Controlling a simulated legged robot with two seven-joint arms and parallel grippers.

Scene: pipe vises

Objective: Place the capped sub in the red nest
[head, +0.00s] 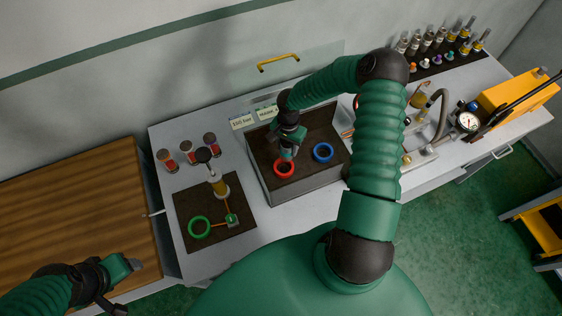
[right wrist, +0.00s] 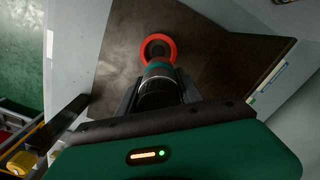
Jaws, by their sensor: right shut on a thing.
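My right gripper (head: 289,150) is shut on the capped sub, directly above the red nest (head: 284,167) on the grey box. In the head view the gripper mostly hides the sub. My left gripper (head: 122,272) is at the lower left, away from these things; its jaw opening is unclear.
A blue ring (head: 323,152) sits right of the red nest on the same dark top. A green ring (head: 199,227) and an upright post (head: 218,181) stand on a dark mat at left. A gauge (head: 467,122) and yellow case (head: 517,90) are at right.

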